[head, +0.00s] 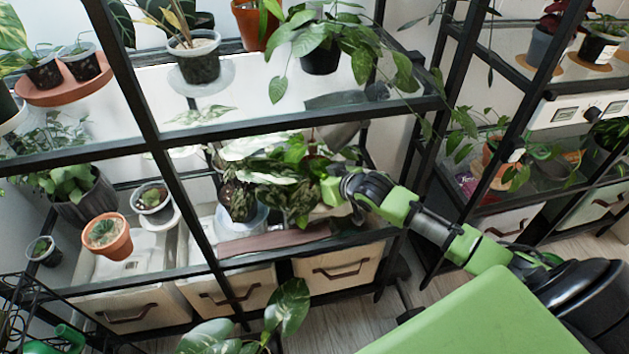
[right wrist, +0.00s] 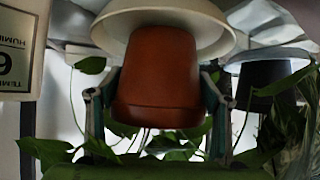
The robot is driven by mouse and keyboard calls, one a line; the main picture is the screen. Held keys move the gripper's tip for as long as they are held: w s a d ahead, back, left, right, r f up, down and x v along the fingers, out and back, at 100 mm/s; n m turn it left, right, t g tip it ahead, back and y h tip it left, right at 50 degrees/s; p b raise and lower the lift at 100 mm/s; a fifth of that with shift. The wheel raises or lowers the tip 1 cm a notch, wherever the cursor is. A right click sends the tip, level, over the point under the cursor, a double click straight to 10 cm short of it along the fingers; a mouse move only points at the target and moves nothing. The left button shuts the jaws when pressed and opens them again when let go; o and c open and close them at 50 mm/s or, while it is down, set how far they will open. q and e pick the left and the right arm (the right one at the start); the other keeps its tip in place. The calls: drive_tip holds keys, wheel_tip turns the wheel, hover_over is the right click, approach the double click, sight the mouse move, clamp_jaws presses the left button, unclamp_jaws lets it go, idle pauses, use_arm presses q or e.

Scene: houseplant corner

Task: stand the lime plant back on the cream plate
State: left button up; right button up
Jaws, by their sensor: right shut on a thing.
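My right gripper (right wrist: 158,110) is shut on the terracotta pot (right wrist: 160,75) of the lime plant, with one finger on each side. The right wrist view is upside down, so the pot's rim and the lime plant's leaves (right wrist: 180,150) are low in the picture. The pot's base overlaps the cream plate (right wrist: 215,35); I cannot tell whether they touch. In the head view my right gripper (head: 335,188) reaches into the middle shelf, near bright green leaves (head: 295,150). The pot and plate are largely hidden there. My left gripper is out of view.
A dark pot (right wrist: 262,85) stands close beside the plate in the right wrist view, and a temperature and humidity display (right wrist: 18,60) stands on the other side. In the head view, patterned foliage (head: 240,195) crowds the gripper. Black shelf posts (head: 185,205) stand in front.

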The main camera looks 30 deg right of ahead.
drive_tip(key=shift+f, duration=0.1)
idle(0.3)
drive_tip(key=o, duration=1.6)
drive_tip(key=shift+f, duration=0.2)
drive_tip(key=shift+c, duration=0.2)
drive_tip(key=shift+r, duration=0.3)
drive_tip(key=shift+s+r, duration=0.25)
drive_tip(key=shift+s, duration=0.05)
use_arm(q)
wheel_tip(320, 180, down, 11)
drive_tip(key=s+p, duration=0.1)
drive_tip(key=p, duration=0.2)
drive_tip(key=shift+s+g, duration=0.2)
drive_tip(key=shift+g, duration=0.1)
use_arm(e)
drive_tip(key=v, duration=1.1)
drive_tip(key=shift+s, duration=0.15)
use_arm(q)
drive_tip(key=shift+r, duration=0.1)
